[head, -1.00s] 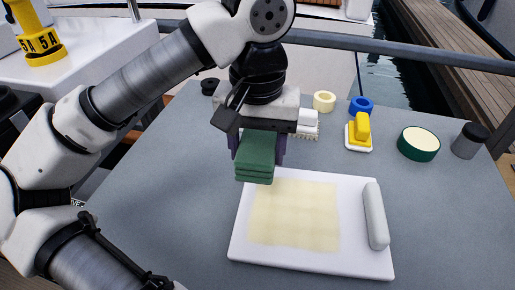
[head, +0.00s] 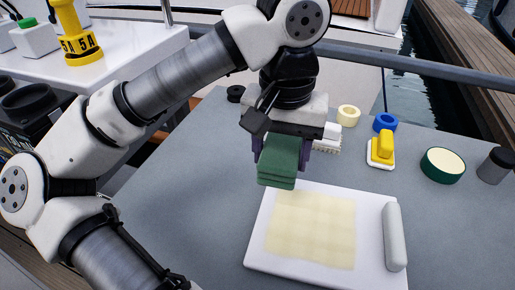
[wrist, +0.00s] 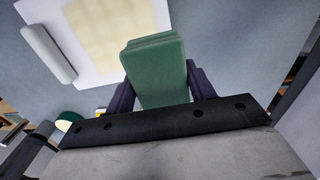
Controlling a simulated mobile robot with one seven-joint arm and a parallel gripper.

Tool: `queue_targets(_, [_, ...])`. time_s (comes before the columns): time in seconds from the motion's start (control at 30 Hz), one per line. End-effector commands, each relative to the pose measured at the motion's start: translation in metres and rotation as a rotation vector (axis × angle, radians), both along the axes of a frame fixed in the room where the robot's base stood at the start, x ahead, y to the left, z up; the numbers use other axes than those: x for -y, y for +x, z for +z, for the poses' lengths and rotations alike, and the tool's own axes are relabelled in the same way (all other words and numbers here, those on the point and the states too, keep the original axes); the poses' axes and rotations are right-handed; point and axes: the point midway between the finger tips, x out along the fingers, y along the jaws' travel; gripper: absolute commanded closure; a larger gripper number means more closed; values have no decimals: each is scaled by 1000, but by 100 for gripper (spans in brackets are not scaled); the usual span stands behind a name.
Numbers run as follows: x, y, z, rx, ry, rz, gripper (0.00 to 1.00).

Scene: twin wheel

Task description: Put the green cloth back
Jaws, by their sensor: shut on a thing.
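The folded green cloth (head: 279,160) is held in my gripper (head: 281,153). My gripper is shut on it, with a dark purple finger on each side. In the head view the cloth hangs above the grey table by the far left edge of the white board. In the wrist view the cloth (wrist: 157,72) sits between the two fingers (wrist: 158,88) and sticks out past them. I cannot tell the exact height of the cloth above the table.
A white board (head: 373,275) with a pale yellow patch (head: 310,230) and a grey-white roller (head: 395,237) lies on the grey table (head: 190,200). The table's left is clear.

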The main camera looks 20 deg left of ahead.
Motion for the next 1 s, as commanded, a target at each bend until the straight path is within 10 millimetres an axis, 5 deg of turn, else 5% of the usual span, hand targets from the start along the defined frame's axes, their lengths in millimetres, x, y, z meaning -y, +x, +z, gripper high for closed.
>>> queue_targets(0.27, [-31,61,32,-1,0,199,64])
queue_targets(0.6, [-121,158,67,1,1,632,64])
queue_targets(0.8, [-180,188,83,1,2,870,64])
queue_targets(1.0, [-220,198,94,1,1,1025,64])
